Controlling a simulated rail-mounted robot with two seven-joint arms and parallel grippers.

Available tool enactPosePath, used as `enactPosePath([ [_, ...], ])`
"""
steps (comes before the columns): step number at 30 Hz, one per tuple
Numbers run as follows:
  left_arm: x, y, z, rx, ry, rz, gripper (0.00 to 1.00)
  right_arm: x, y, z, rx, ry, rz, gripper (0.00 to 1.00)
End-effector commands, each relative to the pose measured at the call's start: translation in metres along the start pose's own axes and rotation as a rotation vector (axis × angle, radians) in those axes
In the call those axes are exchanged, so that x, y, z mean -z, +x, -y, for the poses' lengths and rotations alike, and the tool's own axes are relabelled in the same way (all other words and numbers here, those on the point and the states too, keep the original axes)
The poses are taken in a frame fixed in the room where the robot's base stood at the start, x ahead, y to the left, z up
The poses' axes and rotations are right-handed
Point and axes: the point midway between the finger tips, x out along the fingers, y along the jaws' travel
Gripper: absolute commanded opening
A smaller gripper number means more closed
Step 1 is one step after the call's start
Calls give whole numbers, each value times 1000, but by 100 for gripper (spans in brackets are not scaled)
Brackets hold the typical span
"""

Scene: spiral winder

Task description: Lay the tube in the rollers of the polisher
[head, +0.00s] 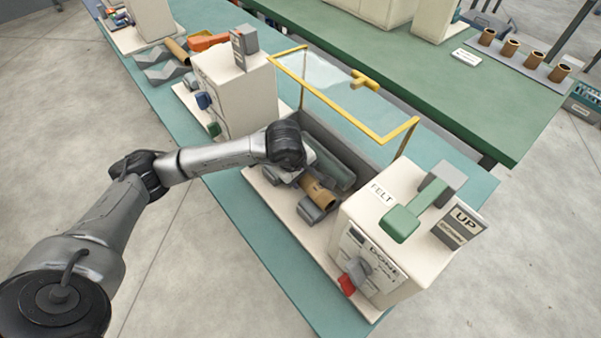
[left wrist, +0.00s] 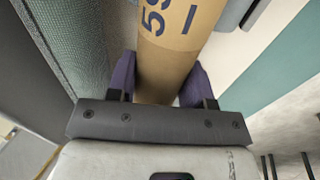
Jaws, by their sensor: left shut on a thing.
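The tube (head: 318,194) is brown cardboard with dark printing. It lies low in the polisher (head: 392,226), between a long grey-green felt roller (head: 331,163) and small grey rollers (head: 310,210) at the front. My left gripper (head: 298,178) is over the tube's far part. In the left wrist view the purple fingers of my left gripper (left wrist: 160,85) are on both sides of the tube (left wrist: 178,48), shut on it. I cannot tell whether the tube rests fully on the rollers. My right gripper is not in view.
A yellow-framed clear guard (head: 345,80) stands raised behind the rollers. The polisher's end housing has a green lever (head: 414,210) and a red switch (head: 346,284). Another cream machine (head: 235,88) stands to the left. Several tubes stand on a rack (head: 520,55) on the green bench behind.

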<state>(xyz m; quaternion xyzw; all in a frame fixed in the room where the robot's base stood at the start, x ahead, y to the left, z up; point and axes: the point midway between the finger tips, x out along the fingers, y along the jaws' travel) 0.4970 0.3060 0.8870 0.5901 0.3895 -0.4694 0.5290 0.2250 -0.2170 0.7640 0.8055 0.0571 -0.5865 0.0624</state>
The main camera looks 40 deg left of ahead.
Motion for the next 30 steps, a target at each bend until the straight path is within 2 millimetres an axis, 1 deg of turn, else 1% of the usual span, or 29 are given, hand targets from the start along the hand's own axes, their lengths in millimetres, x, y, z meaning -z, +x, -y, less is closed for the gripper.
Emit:
enactPosePath([
  [4, 0, -1, 0, -1, 0, 0, 23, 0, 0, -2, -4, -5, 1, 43],
  [5, 0, -1, 0, -1, 0, 0, 50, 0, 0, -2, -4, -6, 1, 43],
  [13, 0, -1, 0, -1, 0, 0, 76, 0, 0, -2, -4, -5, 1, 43],
  [20, 0, -1, 0, 0, 0, 0, 77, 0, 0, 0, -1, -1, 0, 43],
  [23, 0, -6, -1, -2, 0, -1, 77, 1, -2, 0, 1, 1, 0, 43],
  [26, 1, -17, -2, -4, 1, -2, 77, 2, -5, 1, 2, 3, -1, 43],
  [30, 1, -44, -2, -5, 1, -2, 77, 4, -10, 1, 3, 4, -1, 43],
])
